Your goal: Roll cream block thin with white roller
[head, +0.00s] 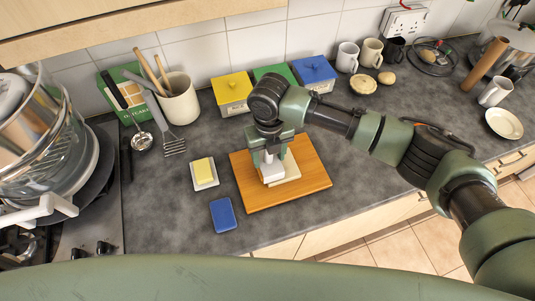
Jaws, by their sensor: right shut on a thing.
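A wooden board (308,188) lies on the grey counter. The cream block (291,171) lies on it as a flat, pale slab, partly hidden by my right gripper. My right gripper (268,157) points down over the board and is shut on the white roller (271,174). The roller is at the slab's left part, largely hidden by the gripper; I cannot tell whether it presses on the slab. My left gripper is not in view.
A butter dish (214,182) and a blue sponge-like block (223,215) lie left of the board. Yellow (231,94) and blue (315,74) boxes stand behind it. A utensil crock (179,103) and steel pots (40,140) are at left. Mugs (371,53) stand at back right.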

